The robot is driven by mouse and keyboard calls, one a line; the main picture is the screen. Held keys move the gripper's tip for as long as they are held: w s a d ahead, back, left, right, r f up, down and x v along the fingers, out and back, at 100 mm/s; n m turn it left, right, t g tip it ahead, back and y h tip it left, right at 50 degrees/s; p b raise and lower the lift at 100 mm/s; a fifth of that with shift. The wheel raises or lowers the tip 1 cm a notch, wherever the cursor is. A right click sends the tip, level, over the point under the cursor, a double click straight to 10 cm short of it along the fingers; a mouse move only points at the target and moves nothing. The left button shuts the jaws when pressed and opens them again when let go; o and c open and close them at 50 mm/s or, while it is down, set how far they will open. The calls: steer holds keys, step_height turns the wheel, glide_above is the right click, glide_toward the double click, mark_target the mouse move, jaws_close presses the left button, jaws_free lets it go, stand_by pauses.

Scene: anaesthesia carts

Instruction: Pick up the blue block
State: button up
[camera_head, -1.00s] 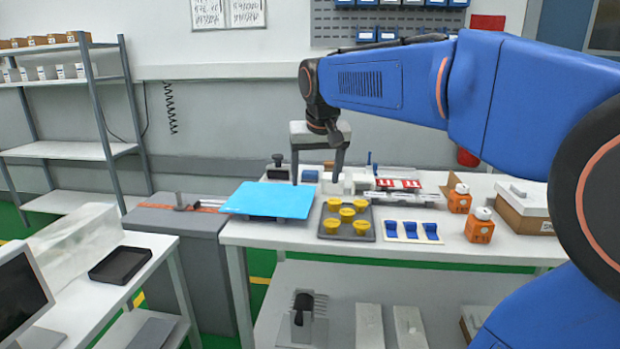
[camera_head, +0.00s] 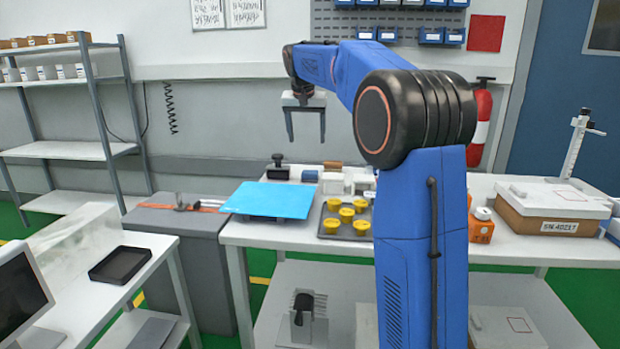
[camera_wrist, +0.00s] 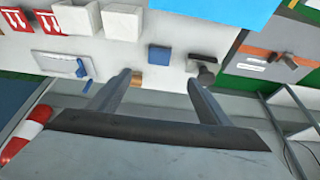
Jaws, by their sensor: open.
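The blue block (camera_head: 310,176) is small and dark blue. It stands on the white table near the back, just right of the blue sheet, in the head view. It also shows in the wrist view (camera_wrist: 158,55), a little beyond the space between my fingertips. My gripper (camera_head: 306,140) is open and empty, pointing down, well above the table and over the area of the block. In the wrist view my gripper (camera_wrist: 158,77) shows both fingers apart with nothing between them. The block is fully visible and untouched.
A black-knobbed object (camera_head: 278,169) stands left of the block. A brown piece (camera_head: 333,165) and white blocks (camera_head: 332,183) are close on its right. The bright blue sheet (camera_head: 270,200) and a tray of yellow cups (camera_head: 333,226) lie in front. My arm hides part of the table's right side.

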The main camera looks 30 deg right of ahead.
mark_target(310, 172)
steer(key=x, duration=1.6)
steer(key=shift+s+f, duration=0.15)
steer(key=shift+f, duration=0.25)
steer(key=c, duration=1.3)
steer(key=shift+o, duration=0.2)
steer(key=shift+r, duration=0.1)
step_height(310, 172, up, 10)
steer(key=shift+a, duration=0.1)
